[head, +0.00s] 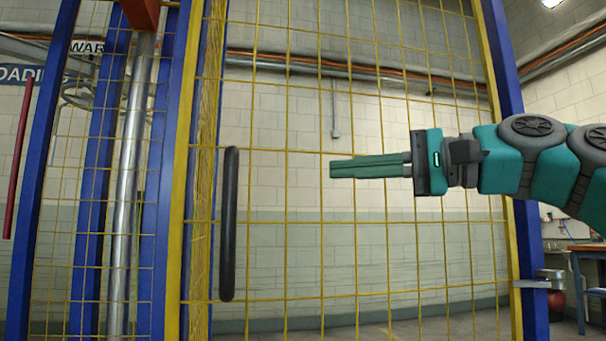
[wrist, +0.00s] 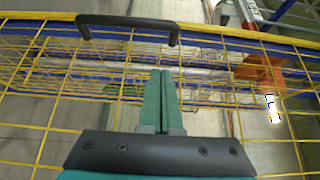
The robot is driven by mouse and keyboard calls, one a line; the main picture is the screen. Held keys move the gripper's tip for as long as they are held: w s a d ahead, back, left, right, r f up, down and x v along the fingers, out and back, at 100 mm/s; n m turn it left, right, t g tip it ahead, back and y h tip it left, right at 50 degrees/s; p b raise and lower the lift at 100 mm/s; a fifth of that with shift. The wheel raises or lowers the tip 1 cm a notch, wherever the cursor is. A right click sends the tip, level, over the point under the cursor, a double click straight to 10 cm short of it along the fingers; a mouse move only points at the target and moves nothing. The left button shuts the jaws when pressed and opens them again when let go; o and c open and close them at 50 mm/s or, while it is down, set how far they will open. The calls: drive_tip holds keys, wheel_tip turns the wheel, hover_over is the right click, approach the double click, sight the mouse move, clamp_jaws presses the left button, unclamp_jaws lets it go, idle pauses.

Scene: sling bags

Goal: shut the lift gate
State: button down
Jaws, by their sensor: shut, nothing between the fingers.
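The lift gate (head: 176,210) is a yellow wire-mesh panel with a yellow frame, filling the middle of the head view. A long black upright handle (head: 229,225) is on it near its left side. My gripper (head: 332,169) is shut and empty, its green fingers pointing left, in front of the mesh, to the right of and a little above the handle's middle. In the wrist view the handle (wrist: 128,21) lies ahead and left of my closed fingers (wrist: 160,73), apart from them. I cannot tell how far the gate stands from its closed position.
Blue posts stand at the left (head: 40,170) and right (head: 510,100). A metal column (head: 128,190) and a red bar (head: 20,150) are at the left. A metal bracket (head: 548,279) juts from the right post. A table (head: 588,255) stands at the far right.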

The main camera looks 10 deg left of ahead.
approach(261, 171)
drive_tip(key=a, duration=0.1)
drive_tip(key=a+f, duration=0.1)
drive_tip(key=a, duration=0.1)
drive_tip(key=s+a+b, duration=0.1)
drive_tip(key=a, duration=0.1)
drive_tip(key=shift+f, duration=0.15)
drive_tip(key=shift+s+a+b, duration=0.2)
drive_tip(key=shift+s+a, duration=0.35)
drive_tip(key=shift+a, duration=0.2)
drive_tip(key=shift+s+a+b, duration=0.2)
drive_tip(key=shift+s+a, duration=0.3)
drive_tip(key=shift+a, duration=0.3)
